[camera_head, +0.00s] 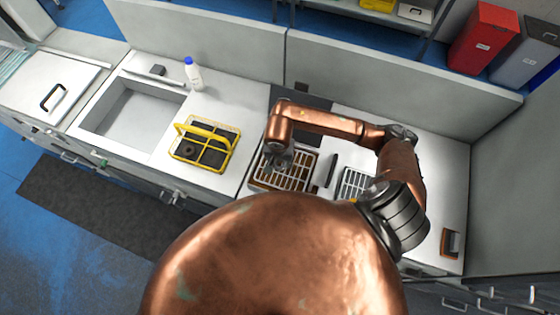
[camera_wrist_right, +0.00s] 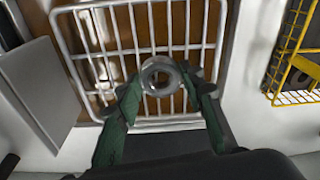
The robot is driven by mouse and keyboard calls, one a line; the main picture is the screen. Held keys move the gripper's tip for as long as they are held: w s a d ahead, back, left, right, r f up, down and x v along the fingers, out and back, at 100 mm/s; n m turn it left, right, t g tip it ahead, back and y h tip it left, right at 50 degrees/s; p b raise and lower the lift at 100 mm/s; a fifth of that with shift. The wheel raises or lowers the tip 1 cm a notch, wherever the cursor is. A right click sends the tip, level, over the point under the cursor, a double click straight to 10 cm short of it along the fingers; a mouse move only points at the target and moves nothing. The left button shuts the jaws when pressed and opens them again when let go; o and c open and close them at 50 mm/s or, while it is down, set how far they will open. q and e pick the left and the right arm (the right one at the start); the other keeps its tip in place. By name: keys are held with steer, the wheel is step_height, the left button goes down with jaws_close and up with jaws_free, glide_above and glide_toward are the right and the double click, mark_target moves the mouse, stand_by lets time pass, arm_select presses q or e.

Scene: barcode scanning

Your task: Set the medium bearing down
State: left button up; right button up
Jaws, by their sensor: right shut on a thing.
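The medium bearing (camera_wrist_right: 160,76) is a grey metal ring, held between the green fingertips of my right gripper (camera_wrist_right: 162,88) in the right wrist view. Behind it is a white wire rack in a brown tray (camera_wrist_right: 228,45). The gap between the bearing and the rack is hard to judge. In the head view my right gripper (camera_head: 279,157) is over the rear left part of this brown tray (camera_head: 283,187); the bearing cannot be made out there. My left gripper is not in view.
A yellow wire basket (camera_head: 205,151) with a dark ring inside stands left of the tray, beside a sink (camera_head: 130,115). A dark upright object (camera_head: 331,170) and a second wire rack (camera_head: 352,183) stand to the right. A white bottle (camera_head: 194,76) stands behind the basket.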

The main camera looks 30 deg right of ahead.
mark_target(280, 167)
steer(key=o, duration=0.8)
steer(key=shift+f, duration=0.15)
steer(key=o, duration=0.5)
steer(key=shift+c, duration=0.2)
steer(key=shift+r, duration=0.2)
steer(key=shift+r, duration=0.3)
step_height(280, 167, up, 11)
steer(key=s+b, duration=0.1)
steer(key=b, duration=0.1)
steer(key=shift+a+r, duration=0.2)
steer(key=shift+a, duration=0.25)
steer(key=shift+s, duration=0.1)
